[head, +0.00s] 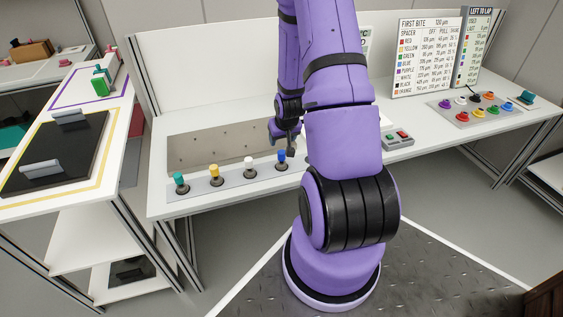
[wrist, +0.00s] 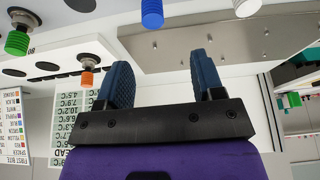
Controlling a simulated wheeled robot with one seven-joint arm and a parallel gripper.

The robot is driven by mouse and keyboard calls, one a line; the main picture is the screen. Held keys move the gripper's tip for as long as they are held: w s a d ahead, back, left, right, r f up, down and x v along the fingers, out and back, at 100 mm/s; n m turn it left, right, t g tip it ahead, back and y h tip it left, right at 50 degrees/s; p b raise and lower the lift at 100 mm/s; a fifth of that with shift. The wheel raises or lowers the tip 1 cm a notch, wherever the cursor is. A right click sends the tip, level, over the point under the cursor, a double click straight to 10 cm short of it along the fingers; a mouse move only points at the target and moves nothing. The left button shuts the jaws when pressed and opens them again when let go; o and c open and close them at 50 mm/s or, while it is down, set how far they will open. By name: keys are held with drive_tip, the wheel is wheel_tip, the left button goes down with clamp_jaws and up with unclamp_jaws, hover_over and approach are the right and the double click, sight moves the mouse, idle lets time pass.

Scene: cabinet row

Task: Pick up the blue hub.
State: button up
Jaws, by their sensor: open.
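The blue hub (head: 282,157) stands upright on a dark round base in the grey strip at the front of the white bench, right of a white hub (head: 249,164). In the wrist view the blue hub (wrist: 152,14) is cut by the top edge. My gripper (head: 290,144) is just above and beside the blue hub in the head view, partly hidden by my arm. In the wrist view my gripper (wrist: 164,72) has its two blue fingers apart with nothing between them. The blue hub lies beyond the fingertips, apart from them.
A yellow hub (head: 214,175) and a teal hub (head: 180,181) stand farther left on the strip. A green hub (wrist: 17,42) and an orange hub (wrist: 87,77) hang inverted in the wrist view. A beige perforated panel (head: 215,147) lies behind the strip.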

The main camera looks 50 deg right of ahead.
sight(282, 151)
drive_tip(key=shift+s+d+x, duration=0.1)
drive_tip(key=shift+s+x, duration=0.05)
drive_tip(key=shift+x, duration=1.85)
drive_tip(key=shift+s+d+x, duration=0.1)
drive_tip(key=shift+s+x, duration=0.1)
drive_tip(key=shift+x, duration=1.85)
drive_tip(key=shift+s+d+x, duration=0.1)
drive_tip(key=shift+s+x, duration=0.05)
drive_tip(key=shift+x, duration=1.85)
drive_tip(key=shift+f, duration=0.15)
clamp_jaws()
